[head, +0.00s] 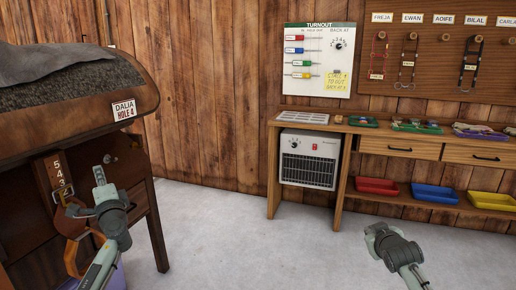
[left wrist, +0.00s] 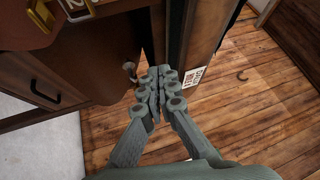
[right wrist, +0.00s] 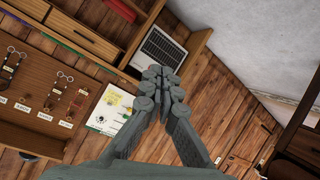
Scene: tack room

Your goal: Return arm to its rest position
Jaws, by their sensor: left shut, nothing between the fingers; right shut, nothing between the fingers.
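My left gripper (head: 98,172) points up in front of the dark wooden cabinet at the left of the head view. In the left wrist view its fingers (left wrist: 158,76) are together with nothing between them. A small knob shows just beside the fingertips there; I cannot tell whether they touch. My right gripper (head: 374,230) is over the pale floor at the lower right of the head view, in front of the bench. In the right wrist view its fingers (right wrist: 158,74) are together and empty.
The cabinet (head: 75,105) with a "DALIA HOLE 4" label (head: 124,110) stands close to my left arm. A wooden bench (head: 345,190) holds a white heater (head: 309,158), several trays and red (head: 377,186), blue and yellow bins. The floor (head: 225,230) between is clear.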

